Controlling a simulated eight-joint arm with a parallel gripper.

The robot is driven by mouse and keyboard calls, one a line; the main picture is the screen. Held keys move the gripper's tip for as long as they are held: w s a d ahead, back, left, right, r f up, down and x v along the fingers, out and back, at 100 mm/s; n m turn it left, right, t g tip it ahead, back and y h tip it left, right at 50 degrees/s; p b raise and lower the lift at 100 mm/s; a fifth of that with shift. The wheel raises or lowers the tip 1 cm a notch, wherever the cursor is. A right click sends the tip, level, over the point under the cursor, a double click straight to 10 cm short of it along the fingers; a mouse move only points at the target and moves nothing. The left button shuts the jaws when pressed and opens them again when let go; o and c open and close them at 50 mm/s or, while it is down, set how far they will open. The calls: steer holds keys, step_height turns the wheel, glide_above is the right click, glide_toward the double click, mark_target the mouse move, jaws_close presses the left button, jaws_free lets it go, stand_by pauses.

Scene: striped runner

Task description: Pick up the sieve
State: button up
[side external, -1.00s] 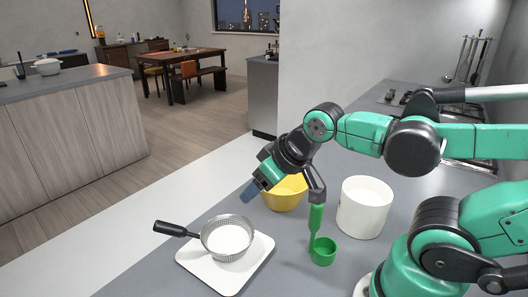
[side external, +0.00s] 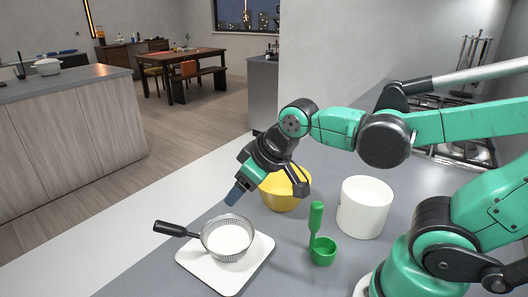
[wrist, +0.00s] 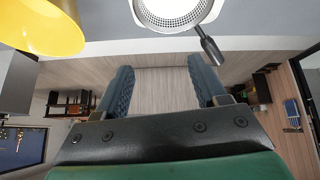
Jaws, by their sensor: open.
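The sieve (side external: 207,241) is a grey mesh bowl with a black handle (side external: 170,229) pointing left. It rests on a white board (side external: 226,277), and its middle looks white. In the wrist view the sieve (wrist: 172,12) is cut off by the top edge, with its handle (wrist: 211,48) pointing down and right. My gripper (side external: 235,194) is in the air above and slightly behind the sieve bowl, apart from it. In the wrist view its two blue fingers (wrist: 163,80) are spread wide with nothing between them.
A yellow bowl (side external: 284,193) stands behind and right of the sieve. A green scoop (side external: 323,252) with an upright handle and a white container (side external: 365,207) stand to the right. The grey counter (side external: 150,279) is clear left of the board.

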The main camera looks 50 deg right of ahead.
mark_target(183, 230)
steer(key=w+a+f+n, duration=0.3)
steer(key=a, duration=0.1)
steer(key=w+a+f+n+g, duration=0.1)
steer(key=w+a+f+n, duration=0.2)
steer(key=w, duration=0.1)
steer(key=shift+w+a+f+y, duration=0.1)
steer(key=shift+a+f+y, duration=0.2)
steer(key=shift+a+f, duration=0.05)
steer(key=shift+x, duration=2.85)
steer(key=shift+c, duration=0.2)
jaws_close()
